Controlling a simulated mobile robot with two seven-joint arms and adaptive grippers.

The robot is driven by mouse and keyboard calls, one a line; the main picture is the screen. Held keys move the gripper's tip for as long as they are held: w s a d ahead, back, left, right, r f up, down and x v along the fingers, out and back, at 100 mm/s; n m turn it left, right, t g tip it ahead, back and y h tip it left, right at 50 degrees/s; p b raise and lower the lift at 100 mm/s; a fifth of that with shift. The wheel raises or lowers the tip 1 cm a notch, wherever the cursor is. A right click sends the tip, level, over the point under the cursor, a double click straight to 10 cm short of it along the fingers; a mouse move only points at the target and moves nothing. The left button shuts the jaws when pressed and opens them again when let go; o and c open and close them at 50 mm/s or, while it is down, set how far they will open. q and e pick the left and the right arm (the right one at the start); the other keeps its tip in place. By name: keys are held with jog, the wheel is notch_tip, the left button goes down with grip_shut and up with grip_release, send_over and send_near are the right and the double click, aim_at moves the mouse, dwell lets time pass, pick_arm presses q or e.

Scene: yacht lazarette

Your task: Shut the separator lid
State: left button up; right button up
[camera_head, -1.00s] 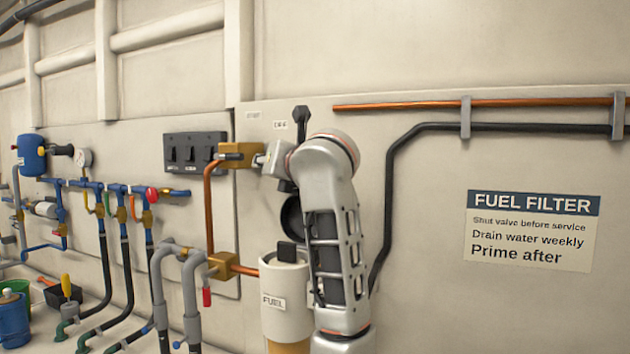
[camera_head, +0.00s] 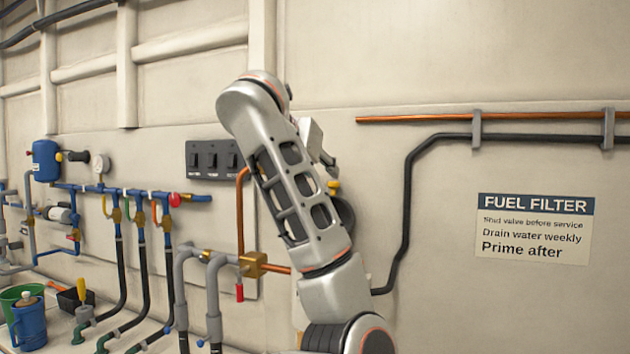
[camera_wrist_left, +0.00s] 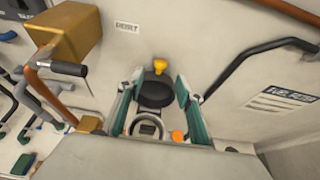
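The separator lid is a round black disc with a yellow knob. In the left wrist view the lid (camera_wrist_left: 155,94) stands raised behind the separator's round opening (camera_wrist_left: 147,127), so it is open. In the head view only an edge of the lid (camera_head: 345,214) shows to the right of my arm. The separator body is mostly hidden behind my arm there. My left gripper (camera_wrist_left: 155,84) is open, with its two fingers apart on either side of the lid and opening and nothing held between them. In the head view the gripper (camera_head: 322,150) is largely hidden behind my forearm. My right gripper is out of view.
A brass block (camera_wrist_left: 65,35) with a black-handled lever (camera_wrist_left: 62,68) sits left of the gripper. A copper pipe (camera_head: 243,205) runs down to a lower brass fitting (camera_head: 254,265). A black hose (camera_head: 407,210) bends along the wall at right. The wall around the sign (camera_head: 535,228) is clear.

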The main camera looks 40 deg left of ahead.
aim_at(332, 183)
pick_arm(q)
jog(key=x, duration=0.8)
jog(key=shift+w+f+b, duration=0.15)
jog(key=shift+f+b, duration=0.05)
jog(key=shift+b, duration=0.2)
grip_shut()
